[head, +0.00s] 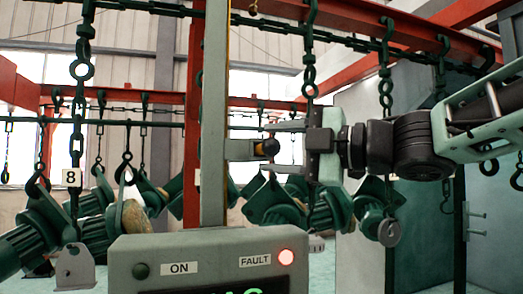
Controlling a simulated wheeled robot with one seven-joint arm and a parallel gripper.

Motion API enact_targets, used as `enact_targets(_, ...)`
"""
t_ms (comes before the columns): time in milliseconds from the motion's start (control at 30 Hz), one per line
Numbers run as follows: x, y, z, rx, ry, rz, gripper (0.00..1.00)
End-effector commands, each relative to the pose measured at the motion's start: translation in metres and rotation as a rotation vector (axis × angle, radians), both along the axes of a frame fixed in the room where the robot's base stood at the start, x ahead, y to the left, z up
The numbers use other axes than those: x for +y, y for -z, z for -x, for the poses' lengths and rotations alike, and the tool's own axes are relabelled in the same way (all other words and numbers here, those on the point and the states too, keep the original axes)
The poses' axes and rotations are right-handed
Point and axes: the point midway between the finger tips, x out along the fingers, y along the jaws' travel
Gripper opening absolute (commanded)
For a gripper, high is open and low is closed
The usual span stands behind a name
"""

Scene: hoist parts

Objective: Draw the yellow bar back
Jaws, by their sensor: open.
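Most of the bar's length is hidden in the bracket.
The grey post (215,110) with a yellow edge stands behind a control box (205,255) marked ON and FAULT, its red lamp lit. Chains with hooks (385,75) hang around my arm. Green hoist parts (275,205) hang below the gripper, and others hang at left.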

Motion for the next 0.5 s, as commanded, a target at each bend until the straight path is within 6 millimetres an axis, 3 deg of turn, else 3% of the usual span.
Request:
enact_targets(200, 0.023, -0.001, -0.013, 0.0, -0.001, 0.001, 0.52)
enact_targets(500, 0.029, -0.001, -0.016, -0.001, 0.0, 0.0, 0.52)
